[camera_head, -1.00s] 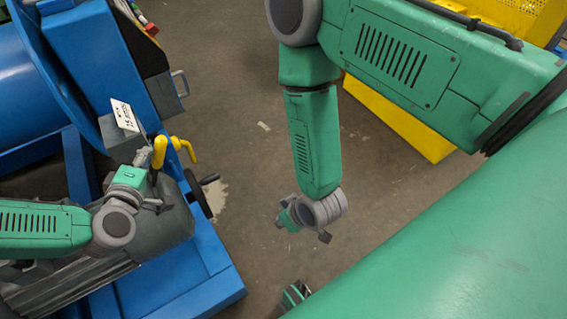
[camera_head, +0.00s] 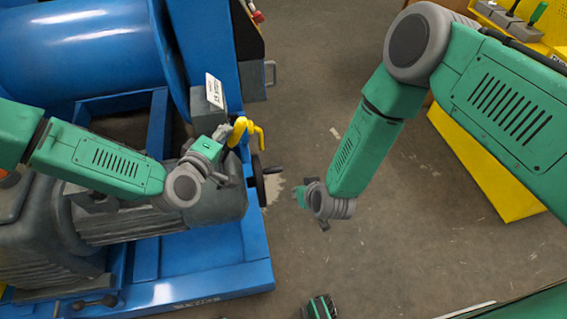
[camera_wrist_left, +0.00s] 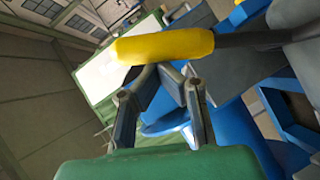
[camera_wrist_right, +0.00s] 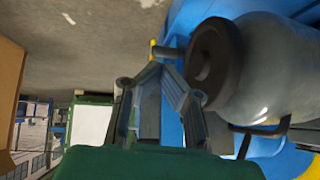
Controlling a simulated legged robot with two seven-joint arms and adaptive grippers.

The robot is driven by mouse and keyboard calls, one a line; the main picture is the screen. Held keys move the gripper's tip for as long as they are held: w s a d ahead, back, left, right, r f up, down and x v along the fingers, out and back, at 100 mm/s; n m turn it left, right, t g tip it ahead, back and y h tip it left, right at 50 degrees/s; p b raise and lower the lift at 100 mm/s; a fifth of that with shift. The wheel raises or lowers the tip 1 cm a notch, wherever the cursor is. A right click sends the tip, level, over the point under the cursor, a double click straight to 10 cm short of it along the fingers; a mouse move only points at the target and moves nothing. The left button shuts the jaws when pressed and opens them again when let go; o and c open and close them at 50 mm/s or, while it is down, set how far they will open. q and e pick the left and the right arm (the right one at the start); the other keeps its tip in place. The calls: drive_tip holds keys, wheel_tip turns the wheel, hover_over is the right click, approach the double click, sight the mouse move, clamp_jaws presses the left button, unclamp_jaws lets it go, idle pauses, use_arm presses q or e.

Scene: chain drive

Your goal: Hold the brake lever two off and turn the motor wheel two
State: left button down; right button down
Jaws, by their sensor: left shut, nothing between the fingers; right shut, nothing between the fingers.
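Two yellow-gripped levers, one nearer (camera_head: 238,131) and one just right of it (camera_head: 258,138), stand at the end of the grey motor; I cannot tell which is brake lever two. My left gripper (camera_head: 222,133) is shut and empty, close beside the nearer lever. In the left wrist view a yellow grip (camera_wrist_left: 165,46) crosses just beyond the fingertips (camera_wrist_left: 165,72); contact cannot be told. The dark motor wheel (camera_head: 261,181) is on the motor's right end. My right gripper (camera_head: 299,196) is shut and empty to its right, apart from it. In the right wrist view the wheel (camera_wrist_right: 207,60) is right of the fingertips (camera_wrist_right: 160,60).
The motor (camera_head: 150,222) sits on a blue frame (camera_head: 205,273) beside a large blue drum (camera_head: 80,50). A white label (camera_head: 214,90) stands on a grey box behind the levers. A yellow stand (camera_head: 490,170) is at the right. Open concrete floor (camera_head: 410,215) lies between.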

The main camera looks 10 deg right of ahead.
drive_tip(key=w+r+m+t+h, duration=0.1)
drive_tip(key=w+m+t, duration=0.1)
drive_tip(key=w, duration=0.9)
drive_tip(key=shift+a+r, duration=0.25)
drive_tip(key=shift+a, duration=0.1)
hover_over(281, 167)
drive_tip(key=w, duration=0.2)
wheel_tip(281, 167, down, 6)
drive_tip(key=shift+s+f, duration=0.3)
drive_tip(key=shift+f, duration=0.35)
drive_tip(key=shift+s+f, duration=0.25)
drive_tip(key=shift+f, duration=0.45)
drive_tip(key=shift+s+f, duration=0.3)
drive_tip(key=shift+f, duration=0.35)
drive_tip(key=shift+s+f, duration=0.2)
drive_tip(key=shift+f, duration=0.3)
